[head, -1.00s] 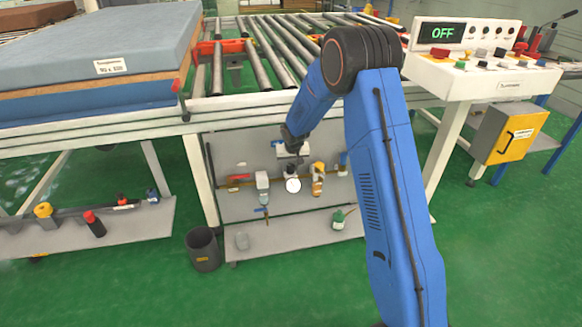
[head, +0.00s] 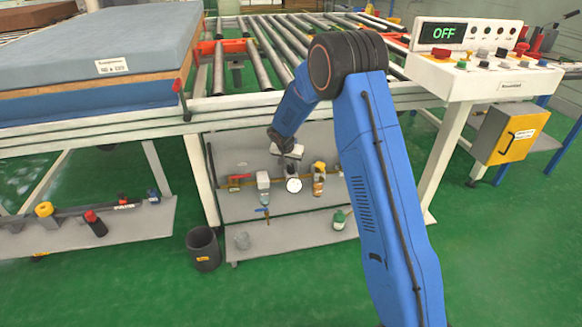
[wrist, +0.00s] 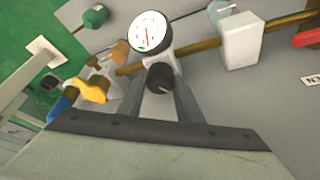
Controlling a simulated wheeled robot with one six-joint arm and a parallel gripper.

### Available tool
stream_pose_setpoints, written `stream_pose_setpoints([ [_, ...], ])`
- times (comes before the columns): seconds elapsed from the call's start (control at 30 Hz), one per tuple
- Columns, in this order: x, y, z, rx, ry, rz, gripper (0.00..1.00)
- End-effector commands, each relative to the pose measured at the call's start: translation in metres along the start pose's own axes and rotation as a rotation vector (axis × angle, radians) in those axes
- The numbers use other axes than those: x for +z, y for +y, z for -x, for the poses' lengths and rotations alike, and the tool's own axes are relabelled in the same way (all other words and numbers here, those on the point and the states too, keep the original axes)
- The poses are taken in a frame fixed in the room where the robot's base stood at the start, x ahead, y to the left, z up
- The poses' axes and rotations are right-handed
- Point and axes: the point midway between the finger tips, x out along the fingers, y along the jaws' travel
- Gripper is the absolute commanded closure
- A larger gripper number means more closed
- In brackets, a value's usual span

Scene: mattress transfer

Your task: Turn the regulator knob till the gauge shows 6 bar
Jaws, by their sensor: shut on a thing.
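The black regulator knob (wrist: 160,77) sits below the round white gauge (wrist: 149,32) in the wrist view. My gripper (wrist: 162,88) has its two grey fingers on either side of the knob and is shut on it. The gauge has a red needle, but its numbers are too small to read surely. In the head view the gauge (head: 294,185) faces me on the panel under the roller table, with my gripper (head: 290,158) just above it. The knob is hard to make out there.
A brass pipe (wrist: 200,45) runs both ways from the regulator. A yellow valve handle (wrist: 90,90) is to the left, and a white block (wrist: 240,40) to the right. A dark bin (head: 203,248) stands on the floor.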

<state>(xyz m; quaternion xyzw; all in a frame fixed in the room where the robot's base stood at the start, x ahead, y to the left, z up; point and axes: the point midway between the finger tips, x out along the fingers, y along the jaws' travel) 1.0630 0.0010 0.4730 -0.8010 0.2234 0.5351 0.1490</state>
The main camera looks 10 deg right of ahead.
Motion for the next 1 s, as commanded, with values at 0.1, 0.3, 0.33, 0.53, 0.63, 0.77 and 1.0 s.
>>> stream_pose_setpoints([
  [0.1, 0.0002, -0.0005, 0.0002, 0.006, 0.000, -0.017, 0.90],
  [0.3, 0.0002, -0.0006, 0.0002, 0.010, 0.000, -0.026, 0.90],
  [0.33, 0.0002, -0.0006, 0.0002, 0.010, 0.000, -0.026, 0.90],
  [0.53, 0.0003, -0.0005, 0.0001, 0.010, -0.001, -0.025, 0.90],
  [0.63, 0.0003, -0.0005, 0.0001, 0.010, -0.001, -0.025, 0.49],
  [0.77, 0.0003, -0.0004, 0.0000, 0.010, -0.001, -0.025, 0.49],
  [1.0, -0.0001, -0.0004, 0.0032, 0.009, 0.000, -0.025, 0.49],
])
